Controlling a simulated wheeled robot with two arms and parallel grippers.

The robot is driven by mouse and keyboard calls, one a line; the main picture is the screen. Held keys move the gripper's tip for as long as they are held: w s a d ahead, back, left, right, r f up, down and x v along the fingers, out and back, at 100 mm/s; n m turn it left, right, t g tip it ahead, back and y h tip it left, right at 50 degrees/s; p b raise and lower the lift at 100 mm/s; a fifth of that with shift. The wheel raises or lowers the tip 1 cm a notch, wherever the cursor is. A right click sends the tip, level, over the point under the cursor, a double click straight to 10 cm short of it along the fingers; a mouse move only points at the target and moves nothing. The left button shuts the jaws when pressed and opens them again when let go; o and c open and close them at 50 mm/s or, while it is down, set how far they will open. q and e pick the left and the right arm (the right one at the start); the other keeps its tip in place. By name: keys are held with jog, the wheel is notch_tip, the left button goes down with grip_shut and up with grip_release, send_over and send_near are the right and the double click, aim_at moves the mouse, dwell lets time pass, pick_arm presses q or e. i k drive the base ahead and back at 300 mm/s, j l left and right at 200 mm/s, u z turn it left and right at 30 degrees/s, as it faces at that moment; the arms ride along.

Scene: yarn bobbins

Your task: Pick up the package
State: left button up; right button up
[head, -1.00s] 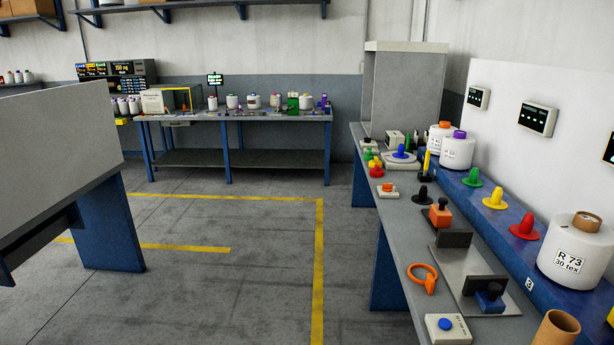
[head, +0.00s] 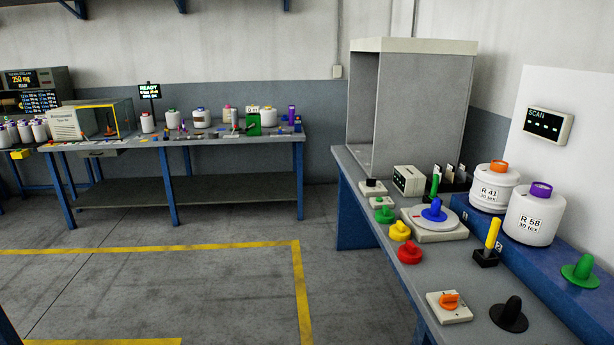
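I cannot tell which thing is the package. On the right bench stand two white yarn bobbins: one marked R 41 with an orange top (head: 493,187) and one marked R 58 with a purple top (head: 533,214). Several white bobbins, such as one with a red top (head: 172,118), stand on the far bench (head: 225,138). A row of white bobbins (head: 24,130) stands at the far left. Neither of my grippers shows in the head view.
The right bench (head: 380,235) carries a grey open box (head: 405,105), a dial device with a blue knob (head: 434,220), coloured knobs and a yellow lever (head: 492,236). A SCAN panel (head: 543,122) hangs on the white board. The floor (head: 200,285) between the benches is clear, with yellow lines.

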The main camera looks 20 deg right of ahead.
aim_at(494, 183)
jog(key=i+j+z, duration=0.1)
jog(key=i+z, duration=0.2)
jog(key=i, duration=0.25)
jog(key=i+j+z, duration=0.25)
jog(key=i, duration=0.25)
jog(key=i+j+z, duration=0.3)
jog(key=i, duration=0.2)
